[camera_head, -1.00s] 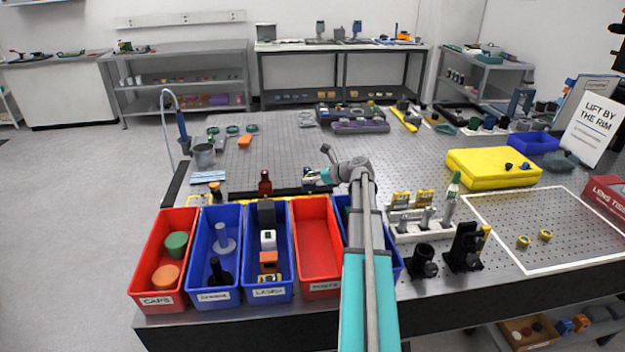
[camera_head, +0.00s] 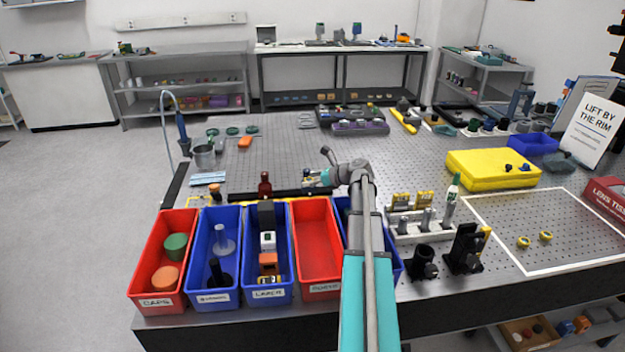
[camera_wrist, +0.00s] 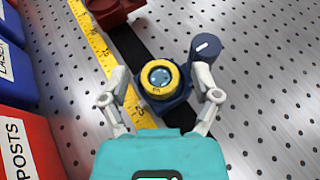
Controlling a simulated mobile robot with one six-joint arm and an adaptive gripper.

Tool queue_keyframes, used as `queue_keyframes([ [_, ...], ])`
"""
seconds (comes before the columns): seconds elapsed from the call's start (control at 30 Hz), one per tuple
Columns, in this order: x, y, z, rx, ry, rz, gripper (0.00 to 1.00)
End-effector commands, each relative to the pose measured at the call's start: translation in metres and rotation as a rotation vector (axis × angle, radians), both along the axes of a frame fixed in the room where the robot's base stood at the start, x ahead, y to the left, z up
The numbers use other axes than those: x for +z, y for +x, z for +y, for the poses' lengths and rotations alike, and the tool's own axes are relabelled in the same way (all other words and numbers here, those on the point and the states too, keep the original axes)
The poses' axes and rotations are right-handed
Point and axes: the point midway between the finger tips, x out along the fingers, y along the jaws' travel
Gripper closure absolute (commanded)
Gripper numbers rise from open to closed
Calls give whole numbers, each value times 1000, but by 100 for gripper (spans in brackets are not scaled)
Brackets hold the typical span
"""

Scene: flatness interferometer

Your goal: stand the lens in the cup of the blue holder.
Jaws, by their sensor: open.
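In the wrist view a yellow-rimmed round lens (camera_wrist: 160,91) with a bluish centre lies face up to the camera. The dark blue holder (camera_wrist: 181,107) shows around and below it, with a dark blue knob (camera_wrist: 206,46) at its upper right. The lens appears to be at the holder's cup; how deep it sits cannot be told from above. My gripper (camera_wrist: 161,76) is open, with one finger on each side of the lens and visible gaps to it. In the head view my gripper (camera_head: 316,179) is at the black rail, and the holder is mostly hidden there.
A black rail (camera_wrist: 130,47) and yellow ruler (camera_wrist: 97,43) run beside the holder. A dark red piece (camera_wrist: 112,9) is farther along the rail. Red and blue bins, including the posts bin (camera_head: 317,243), line the front edge.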

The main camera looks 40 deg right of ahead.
Motion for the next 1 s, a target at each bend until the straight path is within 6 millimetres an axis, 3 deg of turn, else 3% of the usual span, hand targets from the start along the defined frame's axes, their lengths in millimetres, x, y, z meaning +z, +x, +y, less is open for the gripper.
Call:
queue_keyframes([
  [0.27, 10, -12, -6, -1, 0, 0, 20],
  [0.8, 43, -82, -41, -2, 1, -1, 20],
  [1.0, 48, -96, -48, -1, 0, 0, 20],
])
